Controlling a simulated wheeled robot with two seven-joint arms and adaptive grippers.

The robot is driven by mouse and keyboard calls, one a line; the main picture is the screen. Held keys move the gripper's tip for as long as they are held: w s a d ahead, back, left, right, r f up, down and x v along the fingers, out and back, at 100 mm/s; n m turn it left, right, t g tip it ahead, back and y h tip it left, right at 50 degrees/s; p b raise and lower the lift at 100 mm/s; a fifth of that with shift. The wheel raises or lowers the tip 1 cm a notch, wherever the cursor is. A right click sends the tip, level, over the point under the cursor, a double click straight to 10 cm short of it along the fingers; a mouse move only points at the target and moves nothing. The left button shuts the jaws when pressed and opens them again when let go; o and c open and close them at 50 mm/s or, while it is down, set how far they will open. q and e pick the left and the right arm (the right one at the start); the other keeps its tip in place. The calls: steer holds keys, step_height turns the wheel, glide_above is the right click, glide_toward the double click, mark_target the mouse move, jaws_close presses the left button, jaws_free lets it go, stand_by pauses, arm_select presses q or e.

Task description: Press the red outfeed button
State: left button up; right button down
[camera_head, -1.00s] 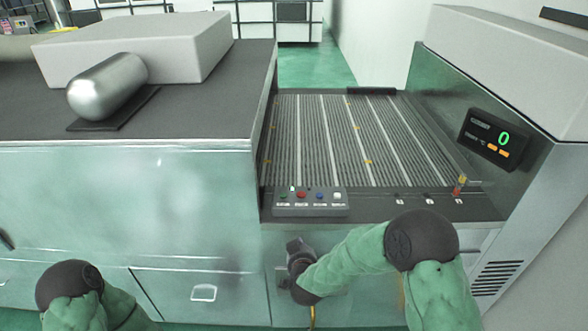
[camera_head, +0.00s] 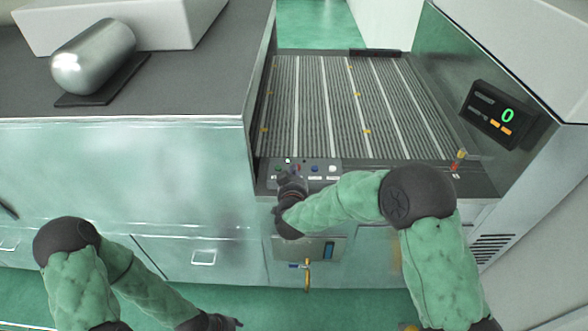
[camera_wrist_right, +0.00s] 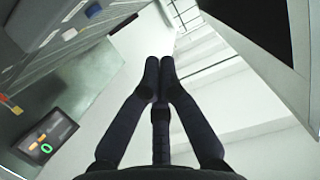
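The button panel (camera_head: 322,178) sits at the near edge of the ribbed conveyor bed, with green, red, blue (camera_head: 315,168) and white (camera_head: 333,168) buttons. The red button (camera_head: 298,168) is partly covered by my right gripper (camera_head: 289,175), which is over the panel's left part; contact cannot be told. In the right wrist view the right gripper's fingers (camera_wrist_right: 159,65) are together and empty. The blue button (camera_wrist_right: 93,10) and white button (camera_wrist_right: 69,34) show there at upper left; the red one cannot be made out. My left gripper (camera_head: 228,322) hangs low at the bottom edge, its fingers unclear.
A display reading 0 (camera_head: 497,115) is on the housing at right. A small red and yellow post (camera_head: 457,160) stands at the bed's right corner. A metal cylinder (camera_head: 93,57) lies on a dark plate on the left counter. The conveyor bed (camera_head: 340,110) is empty.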

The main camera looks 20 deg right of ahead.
steer(key=x, duration=0.9)
step_height(320, 180, down, 2)
steer(key=shift+f, duration=1)
steer(key=shift+f, duration=0.1)
